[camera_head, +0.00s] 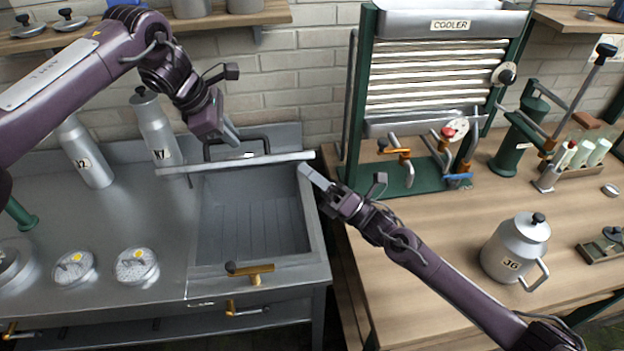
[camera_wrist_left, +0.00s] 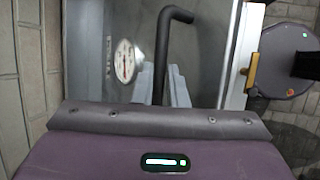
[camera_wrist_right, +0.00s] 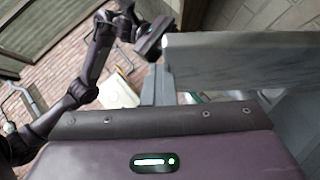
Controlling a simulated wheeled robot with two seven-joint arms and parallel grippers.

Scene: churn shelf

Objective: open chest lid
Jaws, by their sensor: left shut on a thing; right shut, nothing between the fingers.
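The grey metal chest (camera_head: 318,235) is built into the counter at centre left, and its empty, slatted inside is in view. Its lid (camera_head: 245,163) is raised and seen nearly edge-on at the back of the opening. The dark bar handle (camera_head: 255,140) stands on the lid's far side. My left gripper (camera_head: 228,138) is shut on this handle; the left wrist view shows the handle (camera_wrist_left: 173,45) between the fingers. My right gripper (camera_head: 310,178) is shut and empty at the lid's right end. In the right wrist view the lid (camera_wrist_right: 235,62) is close beside its fingertips; contact is unclear.
A cooler rack (camera_head: 435,80) stands on the wooden table to the right, with a lidded can (camera_head: 515,245) in front. A brick wall is behind.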

